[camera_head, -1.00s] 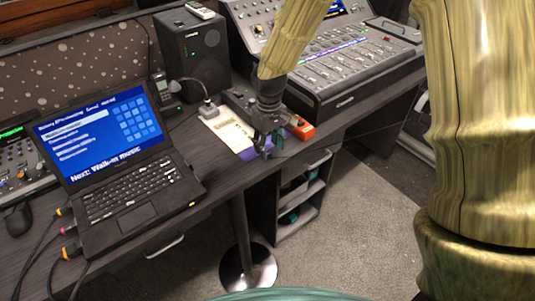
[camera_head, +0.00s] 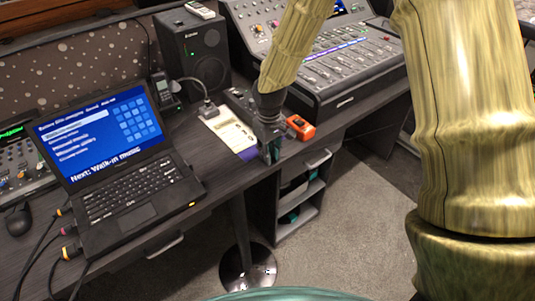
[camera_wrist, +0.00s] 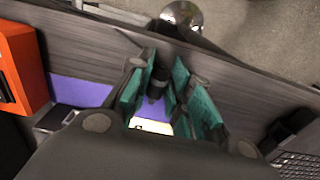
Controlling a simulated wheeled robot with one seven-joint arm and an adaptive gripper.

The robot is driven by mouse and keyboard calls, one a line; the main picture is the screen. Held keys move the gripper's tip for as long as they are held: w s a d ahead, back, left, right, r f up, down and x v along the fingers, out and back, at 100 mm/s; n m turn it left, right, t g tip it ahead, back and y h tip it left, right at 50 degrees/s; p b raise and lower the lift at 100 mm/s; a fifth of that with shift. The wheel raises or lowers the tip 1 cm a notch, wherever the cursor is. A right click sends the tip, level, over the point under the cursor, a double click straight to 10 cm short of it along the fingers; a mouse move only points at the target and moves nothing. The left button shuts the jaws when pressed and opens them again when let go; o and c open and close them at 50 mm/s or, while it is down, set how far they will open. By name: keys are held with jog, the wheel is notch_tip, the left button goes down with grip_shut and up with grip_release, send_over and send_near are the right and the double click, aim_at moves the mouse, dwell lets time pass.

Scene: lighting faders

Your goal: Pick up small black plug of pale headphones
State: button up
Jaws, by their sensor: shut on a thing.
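My gripper (camera_wrist: 160,90), with teal finger pads, is shut on a small black plug (camera_wrist: 156,82) that shows between the pads in the wrist view. The plug is over a purple patch (camera_wrist: 82,91) on the desk. In the head view my gripper (camera_head: 270,152) points down at the front edge of the desk, just left of an orange box (camera_head: 300,127), and the plug cannot be made out. The pale headphones cannot be made out in either view.
The orange box also shows at left in the wrist view (camera_wrist: 22,65). A laptop (camera_head: 130,210) is left on the desk, a speaker (camera_head: 195,50) behind, and a fader console (camera_head: 345,62) to the right. A pale sheet (camera_head: 228,127) lies beside the gripper. Shelves (camera_head: 302,195) stand below.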

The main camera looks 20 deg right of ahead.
jog(key=shift+r, duration=0.55)
jog(key=r, duration=0.2)
jog(key=shift+s+a+r, duration=0.1)
jog(key=shift+s+r, duration=0.15)
jog(key=shift+r, duration=0.05)
jog(key=s+a, duration=0.1)
jog(key=s, duration=0.8)
jog(key=s+a+r, duration=0.1)
jog(key=s+a, duration=0.1)
jog(key=s, duration=0.6)
jog(key=shift+s+a+r+b, duration=0.15)
jog(key=shift+s+a+b, duration=0.2)
jog(key=shift+b, duration=0.1)
